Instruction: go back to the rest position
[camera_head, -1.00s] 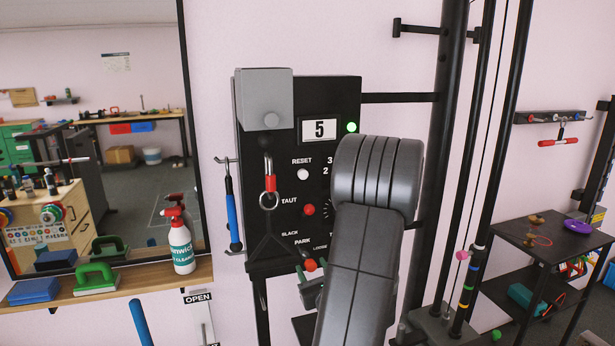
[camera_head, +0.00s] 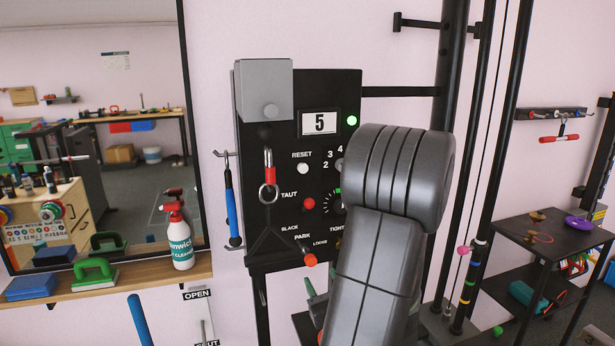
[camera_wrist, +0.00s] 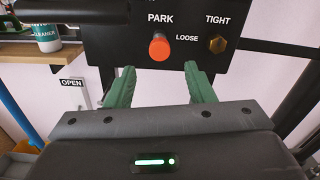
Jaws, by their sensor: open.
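My gripper (camera_wrist: 160,88) shows in the wrist view with two green fingers spread apart and nothing between them. It is just below and in front of the black control panel (camera_head: 280,235). An orange-red knob (camera_wrist: 159,48) marked PARK is beyond the fingertips, apart from them; it also shows at the panel's lower edge in the head view (camera_head: 310,260). A brass-coloured knob (camera_wrist: 217,44) lies between the words LOOSE and TIGHT. In the head view my grey arm covers the panel's right side and most of my gripper.
A wooden shelf (camera_head: 130,283) at left holds a spray bottle (camera_head: 181,240), a green-handled block (camera_head: 95,273) and a blue block (camera_head: 33,287). Black uprights (camera_head: 450,90) and cables stand right of the panel. A black side table (camera_head: 510,240) stands at far right.

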